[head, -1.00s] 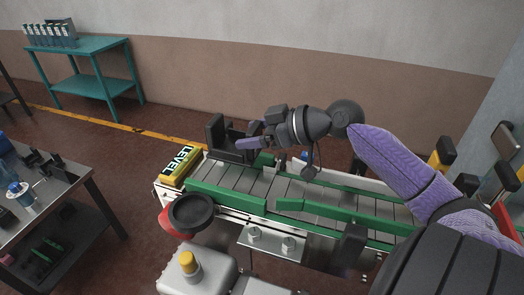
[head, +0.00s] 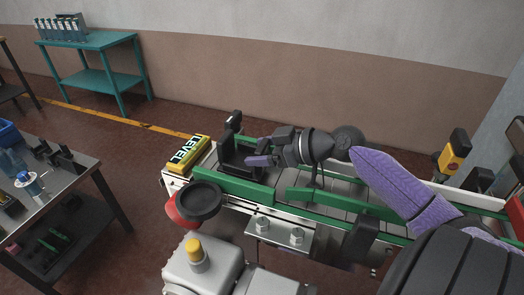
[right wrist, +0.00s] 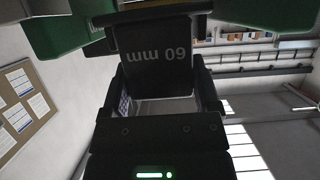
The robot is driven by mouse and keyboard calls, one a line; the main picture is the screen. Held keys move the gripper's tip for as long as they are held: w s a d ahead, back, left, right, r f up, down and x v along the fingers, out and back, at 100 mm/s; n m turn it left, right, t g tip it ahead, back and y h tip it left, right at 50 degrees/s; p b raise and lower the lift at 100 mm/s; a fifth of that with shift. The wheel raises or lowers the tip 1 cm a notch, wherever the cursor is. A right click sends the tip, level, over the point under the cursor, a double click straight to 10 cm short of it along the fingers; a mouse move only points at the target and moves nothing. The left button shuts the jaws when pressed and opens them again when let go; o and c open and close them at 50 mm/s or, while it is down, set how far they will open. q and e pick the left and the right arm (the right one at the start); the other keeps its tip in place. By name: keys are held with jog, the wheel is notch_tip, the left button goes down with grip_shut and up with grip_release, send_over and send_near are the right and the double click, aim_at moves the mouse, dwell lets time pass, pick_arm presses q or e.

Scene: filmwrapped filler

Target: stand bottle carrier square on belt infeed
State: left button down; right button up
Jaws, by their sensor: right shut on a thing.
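The bottle carrier (head: 240,166) is a black open frame with a tall end panel. It is at the left end of the belt (head: 338,189), between the green guide rails. My right gripper (head: 262,160) is shut on it from the right. The carrier looks upright in the head view. The near rail hides its lower edge, so I cannot tell whether it touches the belt or is exactly square. My left gripper is not in view.
A yellow "LEVEL" block (head: 188,153) lies just left of the belt's end. Green rails (head: 232,189) line the belt. A black and red round part (head: 197,203) stands in front. A grey table (head: 65,178) with bottles is at left, a teal table (head: 90,42) behind.

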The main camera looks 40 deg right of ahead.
jog(key=o, duration=1)
jog(key=shift+s+a+f, duration=0.1)
jog(key=shift+f, duration=0.4)
jog(key=shift+o, duration=1.1)
jog(key=shift+f, duration=0.15)
jog(key=shift+r+p, duration=0.6)
jog(key=shift+r, duration=0.1)
pick_arm(q)
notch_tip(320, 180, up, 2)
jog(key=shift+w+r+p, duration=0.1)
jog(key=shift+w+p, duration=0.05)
jog(key=shift+p, duration=0.4)
pick_arm(e)
jog(key=v, duration=1.2)
jog(key=shift+w+d+r, duration=0.2)
jog(key=shift+r, duration=0.05)
